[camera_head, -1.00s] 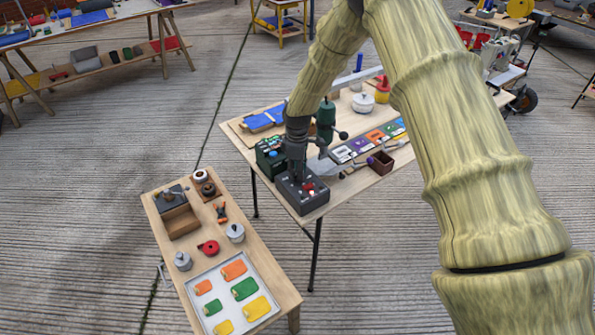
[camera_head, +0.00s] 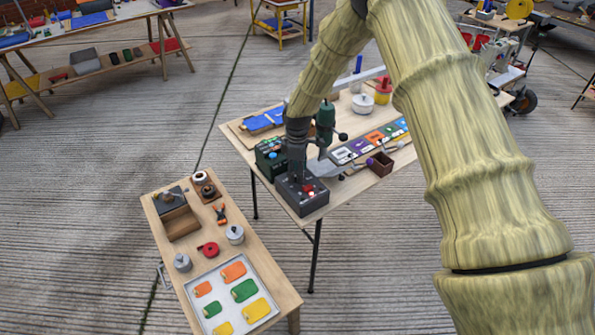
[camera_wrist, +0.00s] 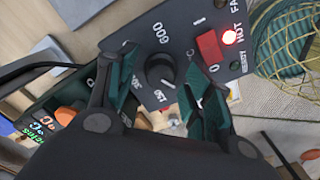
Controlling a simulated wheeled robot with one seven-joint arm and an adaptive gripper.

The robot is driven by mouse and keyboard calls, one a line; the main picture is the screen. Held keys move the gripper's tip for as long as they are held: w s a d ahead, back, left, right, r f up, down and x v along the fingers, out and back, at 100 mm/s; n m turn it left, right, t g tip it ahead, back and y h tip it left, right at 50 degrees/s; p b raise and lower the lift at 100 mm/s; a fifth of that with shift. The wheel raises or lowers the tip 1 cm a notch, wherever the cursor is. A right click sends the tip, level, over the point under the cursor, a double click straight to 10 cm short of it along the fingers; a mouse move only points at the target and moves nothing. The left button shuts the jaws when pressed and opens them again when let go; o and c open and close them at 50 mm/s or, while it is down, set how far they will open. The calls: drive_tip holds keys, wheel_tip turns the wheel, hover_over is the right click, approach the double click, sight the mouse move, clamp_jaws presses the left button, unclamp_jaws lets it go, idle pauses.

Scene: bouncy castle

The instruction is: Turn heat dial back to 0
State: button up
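The heat dial (camera_wrist: 160,70) is a black round knob on a dark grey control box (camera_head: 300,194). In the wrist view its panel carries the marks 600, 300, 150 and 0. A small pale mark shows at the knob's lower edge, but I cannot tell its exact setting. My gripper (camera_wrist: 164,90) is over the panel with its two teal-padded fingers apart, one on each side of the dial. Gaps show between the pads and the knob. In the head view my gripper (camera_head: 298,176) is just above the box, and the dial is hidden.
A red switch (camera_wrist: 209,46) and a lit red HOT light (camera_wrist: 229,37) sit beside the dial. A green box (camera_head: 270,158) stands close to the left of the control box. A green drill-press-like tool (camera_head: 326,122) stands behind. A lower table (camera_head: 262,262) holds a tray.

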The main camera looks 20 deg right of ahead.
wheel_tip(320, 180, up, 12)
idle(0.7)
idle(0.4)
